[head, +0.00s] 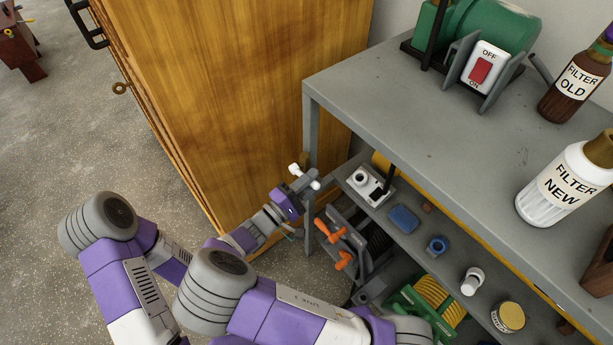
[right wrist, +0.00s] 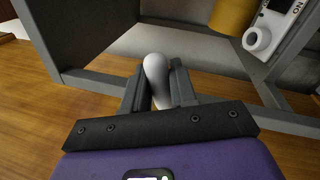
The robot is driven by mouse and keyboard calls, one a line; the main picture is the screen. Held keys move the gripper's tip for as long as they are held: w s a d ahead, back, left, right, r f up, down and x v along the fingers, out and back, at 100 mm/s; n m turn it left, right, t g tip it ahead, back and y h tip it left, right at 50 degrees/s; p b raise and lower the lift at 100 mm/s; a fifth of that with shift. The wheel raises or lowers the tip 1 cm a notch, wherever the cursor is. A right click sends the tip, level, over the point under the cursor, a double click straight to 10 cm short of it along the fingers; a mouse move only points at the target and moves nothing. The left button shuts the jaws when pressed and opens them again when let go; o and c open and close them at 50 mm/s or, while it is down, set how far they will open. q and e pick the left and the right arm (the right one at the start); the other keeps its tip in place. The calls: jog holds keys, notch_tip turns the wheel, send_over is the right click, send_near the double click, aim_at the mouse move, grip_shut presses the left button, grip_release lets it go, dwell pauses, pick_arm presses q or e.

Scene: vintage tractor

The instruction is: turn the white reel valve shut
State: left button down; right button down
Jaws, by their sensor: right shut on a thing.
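The white reel valve (head: 295,169) shows as a small white handle by the front corner post of the grey workbench. My right gripper (head: 304,182) reaches it from the lower left. In the right wrist view, its two dark fingers (right wrist: 157,78) are shut on either side of the rounded white handle (right wrist: 156,70). The fingers hide part of the handle, and the valve's body is hidden. My left gripper is not in view; only arm links show at the lower left.
The grey workbench (head: 400,105) has a lower shelf with a white device (head: 367,184), a blue block (head: 403,219) and a yellow-topped tin (head: 508,316). Orange-handled parts (head: 343,258) sit below my gripper. A wooden cabinet (head: 235,90) stands close on the left. Open floor lies farther left.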

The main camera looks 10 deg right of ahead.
jog(key=shift+s+f+m+g+h, duration=0.2)
jog(key=shift+f+m, duration=0.4)
jog(key=shift+m, duration=0.45)
jog(key=shift+w+f+m+g+h, duration=0.1)
jog(key=shift+f+m+g, duration=0.35)
jog(key=shift+m, duration=0.6)
jog(key=shift+f, duration=0.15)
jog(key=c, duration=1)
grip_release()
jog(key=shift+c, duration=0.2)
